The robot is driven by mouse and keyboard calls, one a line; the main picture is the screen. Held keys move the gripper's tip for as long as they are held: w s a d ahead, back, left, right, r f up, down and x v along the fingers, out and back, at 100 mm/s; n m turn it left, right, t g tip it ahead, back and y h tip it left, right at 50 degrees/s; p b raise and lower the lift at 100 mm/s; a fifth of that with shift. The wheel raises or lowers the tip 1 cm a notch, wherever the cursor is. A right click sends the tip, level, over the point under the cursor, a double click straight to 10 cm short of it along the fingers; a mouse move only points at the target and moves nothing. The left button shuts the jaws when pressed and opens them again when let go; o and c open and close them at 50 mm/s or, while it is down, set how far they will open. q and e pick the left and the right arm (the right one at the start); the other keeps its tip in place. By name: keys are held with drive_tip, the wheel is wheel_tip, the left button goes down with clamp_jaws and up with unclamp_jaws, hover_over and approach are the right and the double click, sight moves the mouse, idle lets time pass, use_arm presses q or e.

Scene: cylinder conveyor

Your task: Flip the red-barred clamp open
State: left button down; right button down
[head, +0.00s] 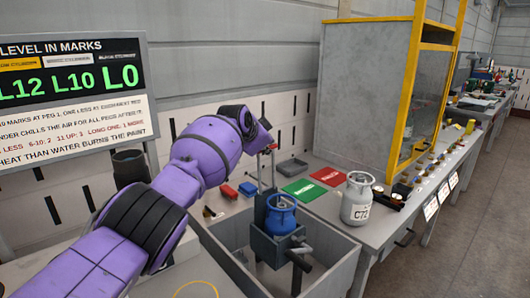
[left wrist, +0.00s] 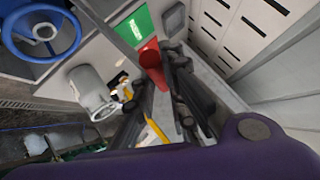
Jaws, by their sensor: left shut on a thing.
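The clamp's red bar (left wrist: 152,66) shows in the left wrist view between the fingers of my left gripper (left wrist: 165,75). The gripper is shut on the bar. In the head view the purple left arm reaches over the basin, and its gripper (head: 267,140) is at the top of the clamp's upright post (head: 273,170). The arm and fingers hide part of the clamp. A blue cylinder (head: 281,214) stands upright in the dark holder below; its blue top with a round collar (left wrist: 42,30) also shows in the left wrist view. My right gripper is not in view.
A grey basin (head: 345,272) surrounds the holder. A white-grey cylinder marked C72 (head: 357,203) stands on the bench to the right. Red (head: 327,176) and green (head: 303,189) mats lie behind. A yellow-framed booth (head: 372,95) stands at the back right. A sign board (head: 75,90) is left.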

use_arm(q)
drive_tip(key=shift+a+f, duration=0.45)
drive_tip(key=shift+f, duration=0.15)
drive_tip(key=c, duration=2.1)
unclamp_jaws()
drive_tip(key=o, duration=0.3)
drive_tip(key=shift+w+a, duration=0.1)
drive_tip(key=shift+w, duration=0.25)
drive_tip(key=shift+o, duration=0.2)
drive_tip(key=shift+s+d+r, duration=0.2)
drive_tip(key=shift+d+r, duration=0.05)
drive_tip(key=shift+r, duration=0.1)
drive_tip(key=v, duration=1.1)
drive_tip(key=shift+s+a+r, duration=0.15)
drive_tip(key=shift+s+a, duration=0.1)
